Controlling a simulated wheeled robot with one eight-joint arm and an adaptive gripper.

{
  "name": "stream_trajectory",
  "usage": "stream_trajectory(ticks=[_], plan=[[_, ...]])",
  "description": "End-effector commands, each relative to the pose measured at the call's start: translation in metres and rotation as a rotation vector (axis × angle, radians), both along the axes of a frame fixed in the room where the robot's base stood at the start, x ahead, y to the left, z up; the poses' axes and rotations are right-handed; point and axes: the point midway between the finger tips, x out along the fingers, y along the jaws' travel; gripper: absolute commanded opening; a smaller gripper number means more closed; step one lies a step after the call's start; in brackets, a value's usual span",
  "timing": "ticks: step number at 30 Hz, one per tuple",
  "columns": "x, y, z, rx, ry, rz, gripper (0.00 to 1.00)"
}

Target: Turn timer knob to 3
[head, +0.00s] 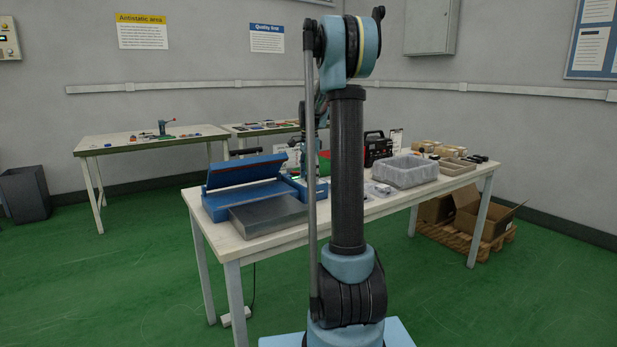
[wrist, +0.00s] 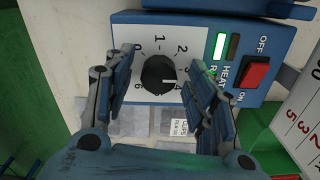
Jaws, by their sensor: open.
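The black round timer knob (wrist: 158,73) sits on a white dial face (wrist: 150,55) with printed numbers, on a blue control panel. Its white mark points right, near the 4; part of the dial's right side is close to my finger, so the exact reading is hard to tell. My gripper (wrist: 158,64) is open in the wrist view, one finger left of the knob and one right, with gaps on both sides. In the head view my arm hides the gripper and knob; the blue sealing machine (head: 245,172) stands on the table.
Right of the dial are a lit green indicator (wrist: 220,46) and a red rocker switch (wrist: 256,73), close to my right finger. On the table (head: 265,246), a grey bin (head: 405,172) stands to the right. Another workbench (head: 150,142) stands behind left.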

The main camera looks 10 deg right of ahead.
Motion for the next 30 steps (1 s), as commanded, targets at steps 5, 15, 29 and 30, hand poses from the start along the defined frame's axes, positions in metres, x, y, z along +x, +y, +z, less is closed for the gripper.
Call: stream_trajectory(ticks=[5, 15, 29, 30], plan=[[0.0, 0.0, 0.011, 0.0, 0.0, 0.0, 0.51], [0.0, 0.0, 0.071, 0.0, 0.001, 0.0, 0.51], [0.001, 0.0, 0.118, 0.0, 0.001, 0.0, 0.51], [0.001, 0.0, 0.118, 0.0, 0.001, 0.0, 0.51]])
